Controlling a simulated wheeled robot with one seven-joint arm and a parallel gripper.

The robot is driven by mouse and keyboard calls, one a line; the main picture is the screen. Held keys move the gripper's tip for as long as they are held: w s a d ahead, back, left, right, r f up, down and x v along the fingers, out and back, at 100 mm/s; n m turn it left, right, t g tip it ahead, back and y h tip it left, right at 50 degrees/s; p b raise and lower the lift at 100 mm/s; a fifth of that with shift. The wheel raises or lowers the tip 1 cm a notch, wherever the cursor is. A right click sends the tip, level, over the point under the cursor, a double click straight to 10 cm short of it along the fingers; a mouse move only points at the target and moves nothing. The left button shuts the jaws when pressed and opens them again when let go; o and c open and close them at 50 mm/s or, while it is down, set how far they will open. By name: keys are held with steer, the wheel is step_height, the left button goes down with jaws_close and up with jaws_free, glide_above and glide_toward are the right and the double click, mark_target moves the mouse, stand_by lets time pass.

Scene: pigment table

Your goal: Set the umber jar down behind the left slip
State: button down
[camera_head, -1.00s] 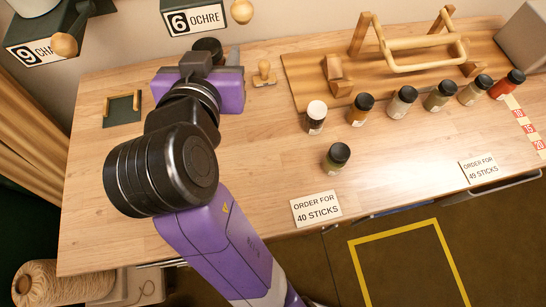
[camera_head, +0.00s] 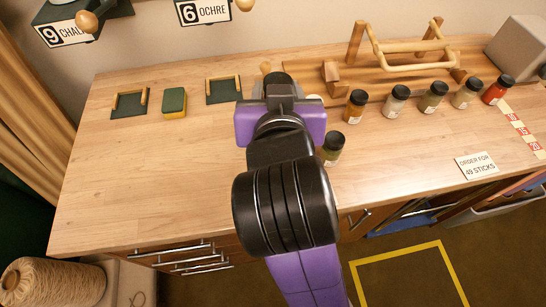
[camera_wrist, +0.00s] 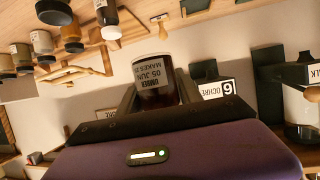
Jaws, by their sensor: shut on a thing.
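The umber jar (camera_wrist: 156,82), dark with a grey label that reads upside down, is between the fingers of my gripper (camera_wrist: 155,96) in the wrist view. My gripper is shut on it. In the head view my purple gripper body (camera_head: 256,124) is over the middle of the table and hides the held jar. The left slip is hidden behind my arm there. The right slip (camera_head: 477,165), reading "Order for 49 sticks", lies near the front edge. A jar with olive contents (camera_head: 331,150) stands just right of my gripper body in the picture, partly covered.
Several jars stand in a row at the right, including an ochre-coloured one (camera_head: 355,106) and a red one (camera_head: 497,90). A wooden rack (camera_head: 415,50) is behind them. A green-and-yellow block (camera_head: 174,102) lies between two dark holders at the back left. The left tabletop is clear.

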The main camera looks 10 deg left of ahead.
step_height(320, 180, down, 17)
steer(key=shift+r+b, duration=0.15)
steer(key=shift+b, duration=0.4)
steer(key=shift+f, duration=0.2)
steer(key=c, duration=0.8)
jaws_free()
steer(key=shift+r, duration=0.2)
steer(key=v, duration=1.2)
steer(key=shift+d+b, duration=0.1)
steer(key=shift+b, duration=0.25)
